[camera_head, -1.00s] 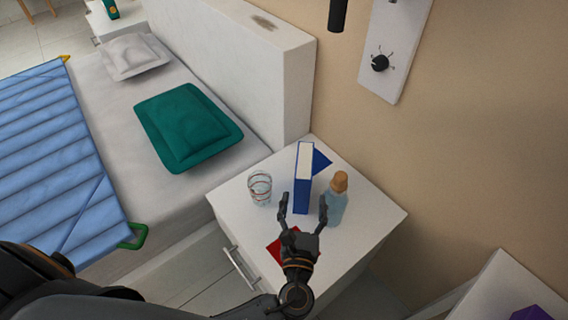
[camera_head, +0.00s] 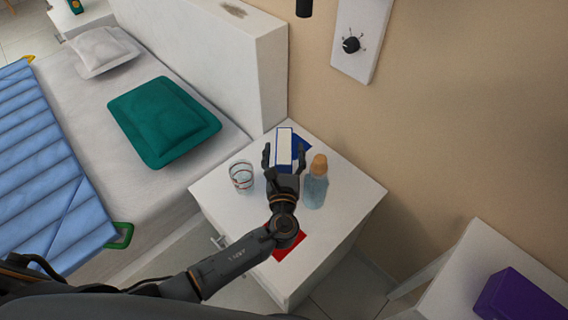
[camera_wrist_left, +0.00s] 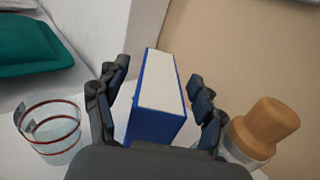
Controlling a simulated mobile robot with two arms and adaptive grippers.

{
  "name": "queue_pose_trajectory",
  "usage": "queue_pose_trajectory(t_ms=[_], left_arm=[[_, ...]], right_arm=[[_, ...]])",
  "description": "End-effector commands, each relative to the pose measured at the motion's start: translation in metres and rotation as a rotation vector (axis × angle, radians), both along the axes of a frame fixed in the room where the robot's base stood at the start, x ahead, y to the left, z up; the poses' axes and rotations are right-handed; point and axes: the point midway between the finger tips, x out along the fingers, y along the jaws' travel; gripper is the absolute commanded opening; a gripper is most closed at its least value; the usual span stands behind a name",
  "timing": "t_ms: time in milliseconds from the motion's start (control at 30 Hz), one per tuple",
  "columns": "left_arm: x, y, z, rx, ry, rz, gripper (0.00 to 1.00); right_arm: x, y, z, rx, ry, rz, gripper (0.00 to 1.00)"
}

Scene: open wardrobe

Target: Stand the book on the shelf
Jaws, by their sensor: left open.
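A blue book (camera_head: 284,146) with white page edges stands upright on the white nightstand (camera_head: 341,190). My left gripper (camera_head: 284,157) is open, with its fingers on either side of the book. In the left wrist view the book (camera_wrist_left: 160,85) stands between the two fingers (camera_wrist_left: 157,105), with a gap visible on each side. The gripper hides the lower part of the book in the head view. No shelf for the book is clearly identifiable. My right gripper is not in view.
A glass with red rings (camera_head: 241,176) stands left of the book, and a corked bottle (camera_head: 316,183) stands close on the right. A red item (camera_head: 289,246) lies near the front edge. A purple box (camera_head: 518,297) is at the lower right. The bed is to the left.

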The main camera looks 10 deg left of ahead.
Motion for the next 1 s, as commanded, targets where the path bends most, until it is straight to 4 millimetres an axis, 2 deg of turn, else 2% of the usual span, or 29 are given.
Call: queue_pose_trajectory(t_ms=[33,167,433,767,1000], left_arm=[[0.008,0.002,0.001,0.001,-0.002,0.001,0.69],[0.019,0.004,0.0,0.001,0.001,0.0,0.69],[0.021,0.004,0.0,0.0,0.001,0.0,0.67],[0.021,0.004,0.0,0.0,0.001,0.0,0.0],[0.021,0.004,0.001,-0.001,-0.002,0.0,0.0]], right_arm=[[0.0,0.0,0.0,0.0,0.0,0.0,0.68],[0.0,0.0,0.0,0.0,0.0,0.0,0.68],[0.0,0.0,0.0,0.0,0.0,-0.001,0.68],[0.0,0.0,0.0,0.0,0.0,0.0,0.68],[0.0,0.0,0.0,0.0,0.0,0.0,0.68]])
